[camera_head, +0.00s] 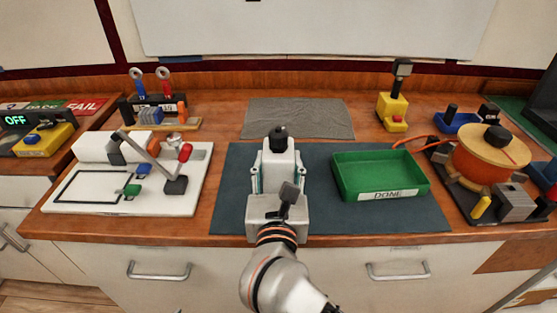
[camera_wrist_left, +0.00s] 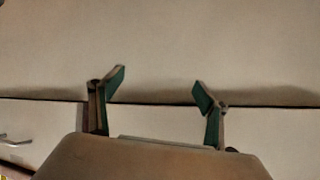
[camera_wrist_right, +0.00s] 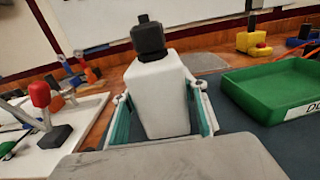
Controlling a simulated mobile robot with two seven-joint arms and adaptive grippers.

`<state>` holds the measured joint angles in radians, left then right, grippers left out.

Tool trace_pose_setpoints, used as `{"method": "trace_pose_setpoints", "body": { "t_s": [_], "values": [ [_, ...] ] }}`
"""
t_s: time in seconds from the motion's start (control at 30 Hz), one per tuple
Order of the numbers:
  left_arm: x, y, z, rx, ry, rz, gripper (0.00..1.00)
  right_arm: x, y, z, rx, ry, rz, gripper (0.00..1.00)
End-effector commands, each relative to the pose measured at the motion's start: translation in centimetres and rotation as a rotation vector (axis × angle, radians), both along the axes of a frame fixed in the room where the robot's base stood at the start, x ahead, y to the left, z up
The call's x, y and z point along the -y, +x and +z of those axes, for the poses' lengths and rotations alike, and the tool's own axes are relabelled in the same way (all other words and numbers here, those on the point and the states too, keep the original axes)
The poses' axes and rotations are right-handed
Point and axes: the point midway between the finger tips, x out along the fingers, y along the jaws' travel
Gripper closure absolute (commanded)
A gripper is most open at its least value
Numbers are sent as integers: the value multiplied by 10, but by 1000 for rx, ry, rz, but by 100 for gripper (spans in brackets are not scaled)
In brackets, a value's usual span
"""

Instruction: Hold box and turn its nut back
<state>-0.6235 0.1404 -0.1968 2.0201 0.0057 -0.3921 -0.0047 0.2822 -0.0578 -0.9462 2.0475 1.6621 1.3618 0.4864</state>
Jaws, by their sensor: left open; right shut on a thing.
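A white box (camera_head: 279,165) with a black nut (camera_head: 278,139) on top stands upright over the dark mat. I cannot tell whether its base touches the mat. My right gripper (camera_head: 279,182) is shut on the box, one finger on each side. In the right wrist view the white box (camera_wrist_right: 158,95) fills the space between the green-padded fingers, and the black nut (camera_wrist_right: 148,41) sits above them, clear of the fingers. My left gripper (camera_wrist_left: 158,88) shows only in the left wrist view. It is open and empty, in front of pale cabinet fronts, away from the box.
The dark mat (camera_head: 230,190) also holds a green tray (camera_head: 380,176) marked DONE, right of the box. A white board (camera_head: 150,202) with a lever fixture lies left. An orange pot-like fixture (camera_head: 478,165) stands right. A grey cloth (camera_head: 297,118) lies behind. The mat's left strip is clear.

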Motion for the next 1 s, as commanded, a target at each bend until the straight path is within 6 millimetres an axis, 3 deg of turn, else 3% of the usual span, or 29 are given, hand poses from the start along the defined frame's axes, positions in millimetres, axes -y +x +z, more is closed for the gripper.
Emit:
{"method": "trace_pose_setpoints", "body": {
  "t_s": [0.6,1.0],
  "values": [
    [-3,-4,-14,-13,17,-3,24,0,0,-21,2,1,1,92],
    [-4,-3,-13,-8,17,-3,24,0,0,-21,4,1,0,92]
  ]
}}
